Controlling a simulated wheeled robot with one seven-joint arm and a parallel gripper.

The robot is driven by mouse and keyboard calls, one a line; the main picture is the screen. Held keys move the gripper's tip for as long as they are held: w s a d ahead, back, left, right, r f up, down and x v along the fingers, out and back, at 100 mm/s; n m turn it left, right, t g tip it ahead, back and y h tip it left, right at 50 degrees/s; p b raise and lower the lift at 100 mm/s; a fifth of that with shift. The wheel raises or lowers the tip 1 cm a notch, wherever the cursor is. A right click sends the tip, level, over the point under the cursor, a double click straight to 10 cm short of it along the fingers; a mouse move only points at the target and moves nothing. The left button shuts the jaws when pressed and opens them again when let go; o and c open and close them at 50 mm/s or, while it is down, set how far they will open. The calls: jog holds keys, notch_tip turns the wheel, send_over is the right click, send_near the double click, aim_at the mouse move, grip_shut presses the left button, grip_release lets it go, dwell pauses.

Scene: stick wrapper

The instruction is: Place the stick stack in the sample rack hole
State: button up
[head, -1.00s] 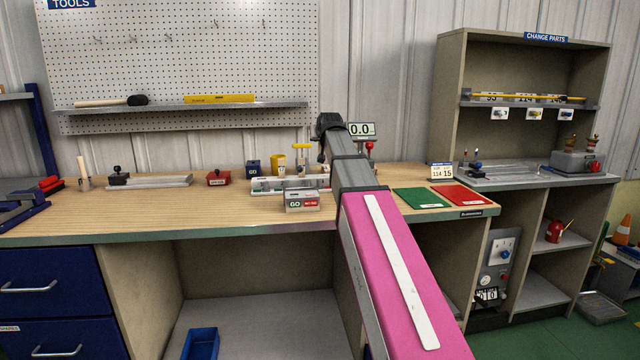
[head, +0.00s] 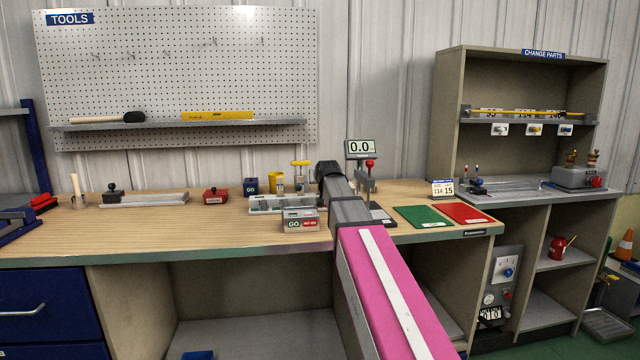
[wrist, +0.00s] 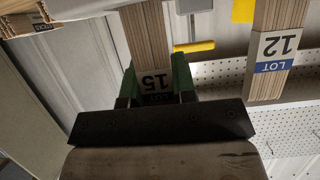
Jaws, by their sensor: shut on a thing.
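In the wrist view, my gripper (wrist: 156,85) has green fingers shut on a pale wooden stick stack (wrist: 148,38). Its label reads 15 upside down and sits between the fingers. A second stick stack (wrist: 280,18) with a LOT 12 label stands apart at the right. More wooden sticks (wrist: 18,22) with a partly seen label are at the top left. In the head view, my arm hides the gripper and held stack behind its far end. I cannot pick out the sample rack hole in either view.
A scale display (head: 361,149) reads 0.0. Green (head: 422,216) and red (head: 466,213) mats lie right of my arm.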

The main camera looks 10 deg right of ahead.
jog(key=shift+f, duration=0.65)
jog(key=o, duration=0.9)
jog(key=shift+f, duration=0.1)
jog(key=shift+v, duration=3.85)
